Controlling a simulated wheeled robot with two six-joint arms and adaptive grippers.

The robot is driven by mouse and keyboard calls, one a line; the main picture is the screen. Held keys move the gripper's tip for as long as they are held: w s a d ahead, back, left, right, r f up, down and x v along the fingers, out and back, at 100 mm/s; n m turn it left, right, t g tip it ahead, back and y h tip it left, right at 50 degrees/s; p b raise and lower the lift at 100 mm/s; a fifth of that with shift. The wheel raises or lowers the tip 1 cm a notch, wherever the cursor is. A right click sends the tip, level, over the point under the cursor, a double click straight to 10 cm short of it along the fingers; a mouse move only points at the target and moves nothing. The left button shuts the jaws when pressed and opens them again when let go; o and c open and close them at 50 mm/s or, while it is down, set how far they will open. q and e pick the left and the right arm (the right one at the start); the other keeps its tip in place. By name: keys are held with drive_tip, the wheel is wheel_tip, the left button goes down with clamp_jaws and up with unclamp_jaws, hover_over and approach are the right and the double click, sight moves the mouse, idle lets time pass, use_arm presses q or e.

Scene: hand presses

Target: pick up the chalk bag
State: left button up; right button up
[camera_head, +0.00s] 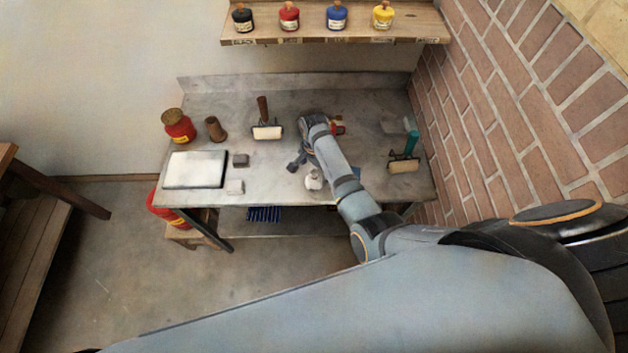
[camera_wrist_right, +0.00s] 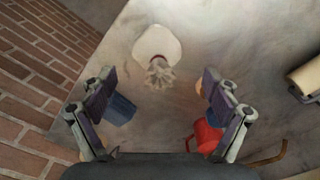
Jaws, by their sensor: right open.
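The chalk bag is a small white pouch with a gathered, ruffled neck. In the head view, the chalk bag (camera_head: 313,181) sits near the front edge of the grey bench (camera_head: 280,193), beside my right wrist. In the right wrist view, the chalk bag (camera_wrist_right: 157,44) lies ahead, its neck toward the gripper and roughly centred between the fingers. My right gripper (camera_head: 298,163) is open and empty above the bench, just left of and behind the bag; its two fingers spread wide in the wrist view (camera_wrist_right: 159,77). My left gripper is not in view.
A brick wall (camera_head: 500,110) bounds the right.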

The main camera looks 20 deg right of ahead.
sight(314, 179)
drive_tip(key=shift+s+f, duration=0.1)
drive_tip(key=shift+f, duration=0.15)
wheel_tip(314, 179, down, 5)
drive_tip(key=b, duration=0.4)
drive_tip(key=shift+s+a, duration=0.1)
drive_tip(key=shift+s, duration=0.05)
drive_tip(key=shift+r, duration=0.15)
drive_tip(key=c, duration=1.4)
drive_tip(key=shift+r, duration=0.1)
drive_tip(key=shift+r+p, duration=0.1)
drive_tip(key=shift+p, duration=0.3)
